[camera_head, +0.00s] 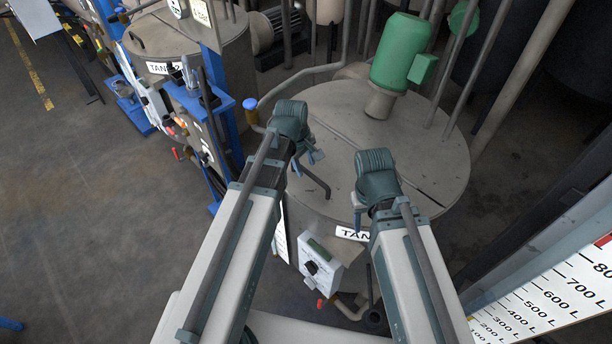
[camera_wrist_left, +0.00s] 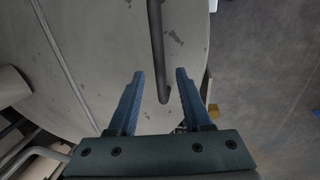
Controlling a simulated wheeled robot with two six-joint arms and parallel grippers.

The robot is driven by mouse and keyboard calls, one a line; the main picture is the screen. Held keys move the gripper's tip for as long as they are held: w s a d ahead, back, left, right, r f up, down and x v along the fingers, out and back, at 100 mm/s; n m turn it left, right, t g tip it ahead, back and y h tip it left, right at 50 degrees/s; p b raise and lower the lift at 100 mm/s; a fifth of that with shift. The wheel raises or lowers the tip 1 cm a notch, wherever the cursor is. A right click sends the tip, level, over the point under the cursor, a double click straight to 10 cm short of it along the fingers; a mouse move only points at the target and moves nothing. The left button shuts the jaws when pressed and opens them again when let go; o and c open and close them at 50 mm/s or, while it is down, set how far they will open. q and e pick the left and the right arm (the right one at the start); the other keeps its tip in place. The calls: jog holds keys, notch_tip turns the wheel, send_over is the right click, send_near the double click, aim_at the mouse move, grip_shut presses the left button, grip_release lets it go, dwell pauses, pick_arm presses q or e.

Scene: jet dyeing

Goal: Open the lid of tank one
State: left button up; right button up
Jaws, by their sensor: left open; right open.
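The tank with the partly covered label "TAN" (camera_head: 350,234) stands in front of me, and its round grey lid (camera_head: 345,125) lies flat and closed, with a seam across it. A dark bent bar handle (camera_head: 318,181) sits on the lid's near left part. My left gripper (camera_head: 306,161) is open over the handle. In the left wrist view the handle (camera_wrist_left: 157,45) runs down to between the open blue fingertips of my left gripper (camera_wrist_left: 161,74), apart from both in that picture. My right gripper (camera_head: 358,208) is open over the lid's near edge, beside the label.
A green motor (camera_head: 402,52) stands on the lid's far part. A control box (camera_head: 318,265) hangs on the tank's front. A blue-topped knob (camera_head: 250,104) is left of the lid. Pipes rise behind. A volume scale board (camera_head: 545,300) is at right.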

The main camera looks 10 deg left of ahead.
pick_arm(q)
jog(key=shift+w+d+f+b, duration=0.1)
jog(key=shift+w+f+b, duration=0.1)
jog(key=shift+f+b, duration=0.55)
jog(key=shift+f+p, duration=0.15)
jog(key=shift+p, duration=0.15)
grip_shut()
dwell(0.6)
